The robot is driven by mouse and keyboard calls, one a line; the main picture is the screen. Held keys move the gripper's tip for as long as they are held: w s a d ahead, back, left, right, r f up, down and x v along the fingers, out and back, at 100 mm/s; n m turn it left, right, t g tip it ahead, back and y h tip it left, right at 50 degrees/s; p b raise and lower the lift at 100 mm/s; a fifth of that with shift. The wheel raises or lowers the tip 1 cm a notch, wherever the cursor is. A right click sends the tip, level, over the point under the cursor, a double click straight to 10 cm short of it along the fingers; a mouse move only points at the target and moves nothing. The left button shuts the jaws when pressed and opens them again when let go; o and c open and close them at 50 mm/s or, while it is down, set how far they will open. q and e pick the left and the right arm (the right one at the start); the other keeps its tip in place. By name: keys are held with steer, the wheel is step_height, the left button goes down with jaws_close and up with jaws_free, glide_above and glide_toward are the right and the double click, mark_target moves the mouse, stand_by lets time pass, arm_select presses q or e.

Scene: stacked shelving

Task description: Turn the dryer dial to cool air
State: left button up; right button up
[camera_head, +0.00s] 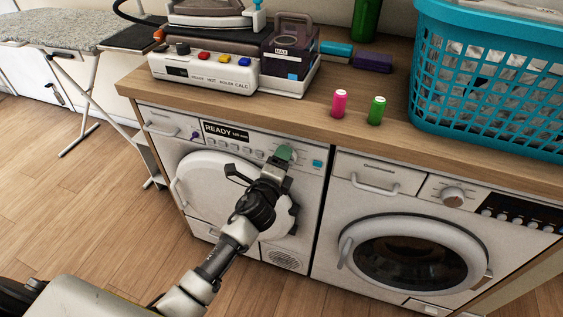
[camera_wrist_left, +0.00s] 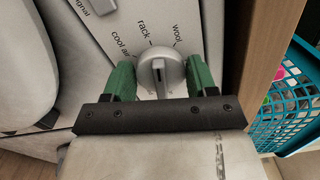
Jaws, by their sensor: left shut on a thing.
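The dryer (camera_head: 308,200) is the left white machine under the wooden counter, with a display reading READY. My left gripper (camera_head: 285,154) is at its control panel, its tips hiding the dial in the head view. In the left wrist view, the pale round dial (camera_wrist_left: 160,68) sits between the green fingers of my left gripper (camera_wrist_left: 161,80), which is shut on it. The labels "cool air", "rack" and "wool" fan around the dial. A dark mark shows on the dial's near side; I cannot tell which label is selected. My right gripper is out of view.
A washing machine (camera_head: 440,195) with its own knob (camera_head: 453,196) stands to the right. The counter (camera_head: 225,108) above holds an iron station (camera_head: 205,72), pink (camera_head: 340,103) and green (camera_head: 376,110) spools, and a blue basket (camera_head: 480,125). An ironing board (camera_head: 55,28) is at far left.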

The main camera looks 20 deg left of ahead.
arm_select(q)
steer(key=shift+d+f+n+p, duration=0.1)
steer(key=shift+f+n+p, duration=0.1)
steer(key=shift+n, duration=1.75)
steer(key=shift+a+f+n+p, duration=0.1)
steer(key=shift+n+p, duration=0.05)
steer(key=shift+n, duration=1.75)
steer(key=shift+d+f+n+p, duration=0.1)
steer(key=shift+f+n+p, duration=0.1)
steer(key=shift+n, duration=1.75)
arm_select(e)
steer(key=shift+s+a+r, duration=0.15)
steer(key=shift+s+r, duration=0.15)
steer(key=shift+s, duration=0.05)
arm_select(q)
steer(key=o, duration=0.8)
steer(key=shift+r, duration=0.1)
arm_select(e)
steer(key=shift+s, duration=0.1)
arm_select(q)
steer(key=shift+o, duration=0.2)
steer(key=s, duration=1.1)
steer(key=shift+a, duration=0.2)
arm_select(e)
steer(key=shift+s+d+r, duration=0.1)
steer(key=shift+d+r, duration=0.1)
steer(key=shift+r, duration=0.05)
arm_select(q)
steer(key=shift+w, duration=0.1)
